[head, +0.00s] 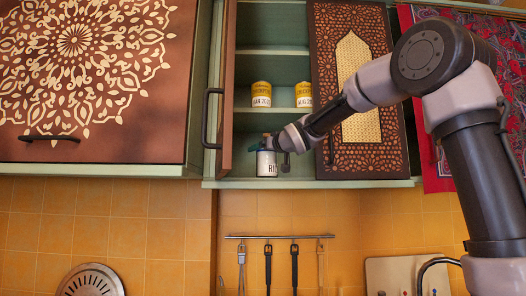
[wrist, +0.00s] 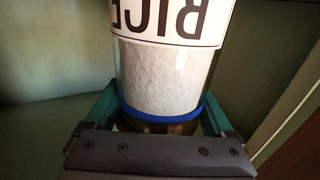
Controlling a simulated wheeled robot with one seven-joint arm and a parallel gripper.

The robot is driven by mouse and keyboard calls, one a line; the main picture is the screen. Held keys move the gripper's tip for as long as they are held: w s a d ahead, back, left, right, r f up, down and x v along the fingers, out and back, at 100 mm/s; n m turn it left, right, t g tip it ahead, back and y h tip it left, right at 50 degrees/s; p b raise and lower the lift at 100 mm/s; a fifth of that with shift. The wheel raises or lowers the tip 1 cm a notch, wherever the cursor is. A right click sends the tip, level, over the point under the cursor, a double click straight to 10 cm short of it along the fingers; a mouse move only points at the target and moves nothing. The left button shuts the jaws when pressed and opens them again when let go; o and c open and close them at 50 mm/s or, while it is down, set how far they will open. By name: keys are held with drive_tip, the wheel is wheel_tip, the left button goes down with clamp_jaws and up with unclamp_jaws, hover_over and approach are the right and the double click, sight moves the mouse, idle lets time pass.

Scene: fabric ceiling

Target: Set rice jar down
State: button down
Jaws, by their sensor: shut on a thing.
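The rice jar (head: 267,164) is in the open wall cabinet, low in the opening at its left side. In the wrist view the rice jar (wrist: 163,75) is clear-walled with white contents, a blue ring and a white label reading RICE upside down. My gripper (head: 268,143) reaches in from the right and is shut on the jar near its blue ring. In the wrist view my gripper (wrist: 160,125) has one teal finger on each side of the jar. In the head view the jar looks upright, at the bottom shelf (head: 240,183). I cannot tell whether its base touches the shelf.
Two yellow-and-white cans (head: 261,94) (head: 303,94) stand on the shelf above. An open door (head: 227,75) with a black handle bounds the left side. A patterned door (head: 355,60) is at the right, behind my arm. Utensils hang on a rail (head: 279,237) below.

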unclamp_jaws()
drive_tip(key=shift+f, duration=0.1)
drive_tip(key=shift+s+d, duration=0.2)
drive_tip(key=shift+s, duration=0.1)
drive_tip(key=v, duration=1.1)
drive_tip(key=shift+s, duration=0.15)
drive_tip(key=shift+s+d, duration=0.1)
drive_tip(key=shift+d, duration=0.05)
